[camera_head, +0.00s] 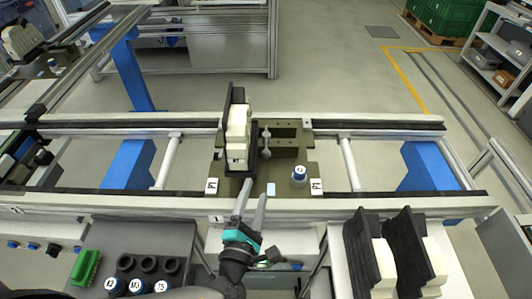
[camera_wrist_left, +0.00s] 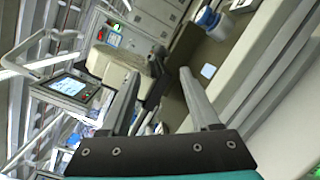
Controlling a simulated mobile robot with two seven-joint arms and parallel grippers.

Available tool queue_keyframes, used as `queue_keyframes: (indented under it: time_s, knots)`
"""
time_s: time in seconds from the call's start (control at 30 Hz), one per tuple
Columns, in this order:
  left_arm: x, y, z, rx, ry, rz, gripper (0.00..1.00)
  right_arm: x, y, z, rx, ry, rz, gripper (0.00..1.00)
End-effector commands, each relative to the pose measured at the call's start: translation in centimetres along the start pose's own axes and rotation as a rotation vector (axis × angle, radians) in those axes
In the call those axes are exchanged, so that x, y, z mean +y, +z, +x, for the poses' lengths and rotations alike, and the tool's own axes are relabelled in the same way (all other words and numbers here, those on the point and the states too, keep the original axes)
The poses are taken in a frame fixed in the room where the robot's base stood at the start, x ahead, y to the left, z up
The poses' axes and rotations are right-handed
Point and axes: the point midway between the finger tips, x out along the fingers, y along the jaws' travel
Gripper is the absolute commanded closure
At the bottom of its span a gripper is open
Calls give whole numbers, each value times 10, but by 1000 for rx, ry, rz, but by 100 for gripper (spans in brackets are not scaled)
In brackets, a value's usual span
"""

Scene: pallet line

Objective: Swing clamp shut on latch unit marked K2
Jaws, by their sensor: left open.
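A dark olive pallet plate (camera_head: 287,157) sits across the two rails. On it stands an upright black latch unit (camera_head: 230,105) with white blocks (camera_head: 238,130) against it. No K2 mark is readable on the plate; a small label by a socket at the lower left seems to read K2 (camera_head: 110,284). My left gripper (camera_head: 253,190) is open and empty at the plate's near edge, just below the latch unit. It also shows in the left wrist view (camera_wrist_left: 160,75), fingers apart. My right gripper is not seen.
Two black-and-white units (camera_head: 370,260) stand on a white surface at lower right. A green block (camera_head: 86,268) lies at lower left. The rails' right span is empty.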

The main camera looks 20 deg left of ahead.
Motion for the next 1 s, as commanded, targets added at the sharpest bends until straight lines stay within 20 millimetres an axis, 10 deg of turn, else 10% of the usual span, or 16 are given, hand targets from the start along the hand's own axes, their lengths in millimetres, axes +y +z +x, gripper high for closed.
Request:
queue_keyframes:
  time_s: [0.6,1.0]
  knots:
    - [1,0,116,3,2,-5,37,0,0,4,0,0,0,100]
    - [1,-1,134,4,0,-7,37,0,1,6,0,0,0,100]
